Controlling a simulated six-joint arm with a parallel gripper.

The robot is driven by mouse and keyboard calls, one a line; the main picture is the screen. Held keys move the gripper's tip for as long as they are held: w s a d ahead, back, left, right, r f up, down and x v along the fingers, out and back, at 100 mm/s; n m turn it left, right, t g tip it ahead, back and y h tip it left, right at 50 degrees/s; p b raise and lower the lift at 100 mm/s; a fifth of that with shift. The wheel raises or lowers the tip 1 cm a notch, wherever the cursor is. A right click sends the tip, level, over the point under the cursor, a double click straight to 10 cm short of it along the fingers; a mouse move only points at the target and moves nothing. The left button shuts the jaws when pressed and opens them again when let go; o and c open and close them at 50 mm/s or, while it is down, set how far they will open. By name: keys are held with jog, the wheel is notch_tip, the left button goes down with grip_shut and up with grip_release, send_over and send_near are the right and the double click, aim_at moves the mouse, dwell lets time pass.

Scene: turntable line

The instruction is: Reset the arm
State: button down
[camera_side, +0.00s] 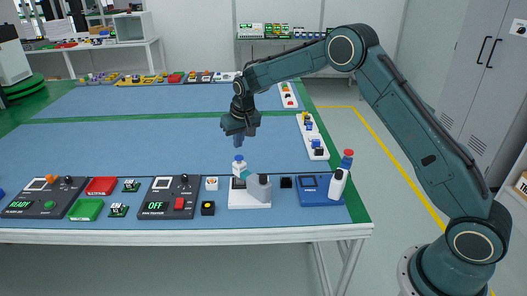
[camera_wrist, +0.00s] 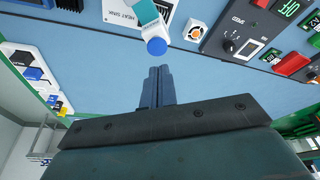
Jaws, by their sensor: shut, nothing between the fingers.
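My gripper (camera_side: 239,141) points down above the blue table (camera_side: 150,142), just behind and above a white bottle with a blue cap (camera_side: 239,165). Its fingers are together with nothing between them. In the wrist view the closed blue fingers (camera_wrist: 157,87) show in the middle, apart from the round blue cap (camera_wrist: 156,47) above them.
A dark panel marked OFF (camera_side: 168,197) and one marked READY (camera_side: 42,197) lie along the front edge. A white strip with blue parts (camera_side: 311,137) lies at the right. The table's middle left is clear.

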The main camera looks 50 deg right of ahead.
jog(key=s+a+r+n+t, duration=0.1)
jog(key=s+a+r, duration=0.2)
jog(key=s+r, duration=1.6)
jog(key=s+a+n+t, duration=0.1)
jog(key=s+n, duration=0.1)
jog(key=s, duration=2.3)
jog(key=shift+s+a+f+y, duration=0.2)
jog(key=shift+a+f+y, duration=0.05)
jog(key=shift+f+y, duration=0.15)
